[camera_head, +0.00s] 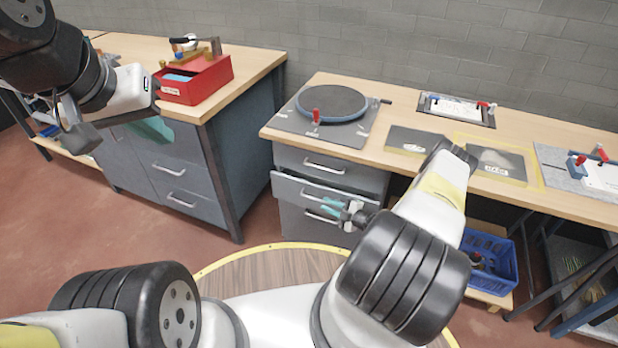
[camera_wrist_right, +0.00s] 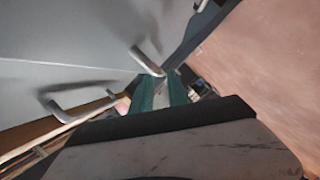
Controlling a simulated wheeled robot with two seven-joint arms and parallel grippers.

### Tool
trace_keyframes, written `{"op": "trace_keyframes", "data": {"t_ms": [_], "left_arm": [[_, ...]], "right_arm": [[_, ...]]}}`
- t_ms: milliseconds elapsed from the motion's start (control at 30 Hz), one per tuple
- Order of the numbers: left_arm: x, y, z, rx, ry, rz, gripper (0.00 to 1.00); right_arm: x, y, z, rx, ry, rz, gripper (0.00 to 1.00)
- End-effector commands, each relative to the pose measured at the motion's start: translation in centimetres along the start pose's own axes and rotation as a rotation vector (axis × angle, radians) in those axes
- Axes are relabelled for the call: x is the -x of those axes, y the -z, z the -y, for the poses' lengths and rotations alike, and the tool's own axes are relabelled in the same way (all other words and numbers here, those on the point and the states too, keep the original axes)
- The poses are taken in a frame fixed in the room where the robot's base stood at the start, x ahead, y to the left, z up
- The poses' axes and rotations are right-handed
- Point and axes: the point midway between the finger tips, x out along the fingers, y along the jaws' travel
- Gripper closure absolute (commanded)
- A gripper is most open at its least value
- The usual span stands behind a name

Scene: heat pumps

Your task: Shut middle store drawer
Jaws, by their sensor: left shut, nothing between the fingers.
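The middle store drawer (camera_head: 288,190) is in the grey unit under the bench with the turntable. Its front stands out from the unit, so it is partly open. Its bar handle (camera_head: 314,197) is on the front. My right gripper (camera_head: 331,207) is at the right end of this handle. In the right wrist view its teal fingers (camera_wrist_right: 162,88) are apart, with a handle (camera_wrist_right: 148,60) close by their tips. Whether they touch it is unclear. My left gripper (camera_head: 153,130) is shut and empty, in front of the left cabinet, away from the drawer.
The top drawer (camera_head: 290,158) looks shut, and the lower drawer (camera_head: 300,222) is below. The turntable (camera_head: 333,103) is on the bench. A red box (camera_head: 205,82) sits on the left bench. A blue crate (camera_head: 497,262) stands under the bench at right. Floor is clear left of the unit.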

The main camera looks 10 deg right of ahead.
Motion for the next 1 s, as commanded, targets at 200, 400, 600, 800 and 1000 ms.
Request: {"op": "trace_keyframes", "data": {"t_ms": [200,400,600,800,1000], "left_arm": [[0.0,0.0,0.0,0.000,0.000,0.000,1.00],[0.0,0.0,0.0,0.000,0.000,0.000,1.00],[0.0,0.0,0.0,0.000,0.000,0.000,1.00],[0.0,0.0,0.0,0.000,0.000,0.000,1.00],[0.0,0.0,0.0,0.000,0.000,0.000,1.00]], "right_arm": [[-3.6,0.1,0.1,0.001,0.002,-0.001,0.80],[-5.2,0.0,0.1,0.000,0.003,0.001,0.80],[-5.4,0.0,0.1,0.000,0.003,0.001,0.80],[-5.4,0.0,0.1,0.000,0.003,0.001,1.00],[-5.4,0.0,0.1,0.000,0.003,0.001,1.00]]}}
